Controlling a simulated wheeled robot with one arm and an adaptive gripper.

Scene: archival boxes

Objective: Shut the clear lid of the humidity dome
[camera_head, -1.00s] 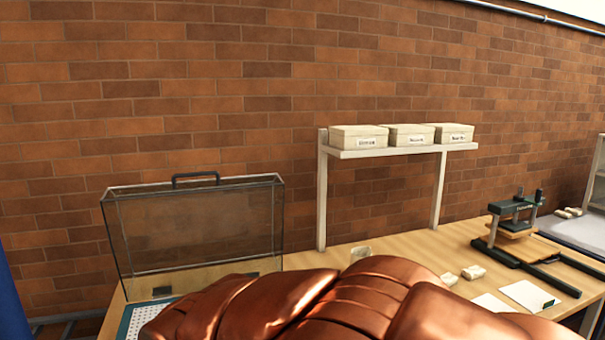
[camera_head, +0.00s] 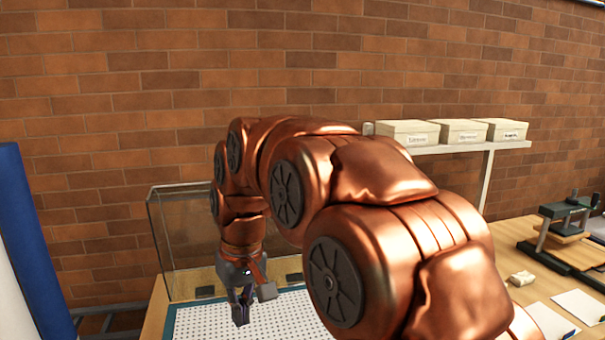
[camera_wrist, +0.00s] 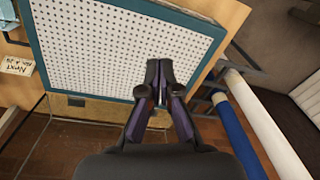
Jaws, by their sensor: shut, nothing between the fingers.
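The clear lid (camera_head: 178,238) of the humidity dome stands raised at the back of its base in the head view. My arm hides its right part and its handle. The dome's base (camera_head: 265,318) is a white perforated panel with a teal rim, and it also shows in the wrist view (camera_wrist: 110,45). My gripper (camera_head: 241,318) is shut and empty. It points down in front of the raised lid, over the left part of the base. In the wrist view my gripper (camera_wrist: 160,65) shows its fingertips together over the panel near its edge.
A shelf (camera_head: 470,148) with three labelled boxes stands at the back right. A dark press (camera_head: 565,235) and papers (camera_head: 580,306) are on the table's right. A blue post (camera_head: 35,250) stands at the left. A small note (camera_wrist: 17,65) shows in the wrist view.

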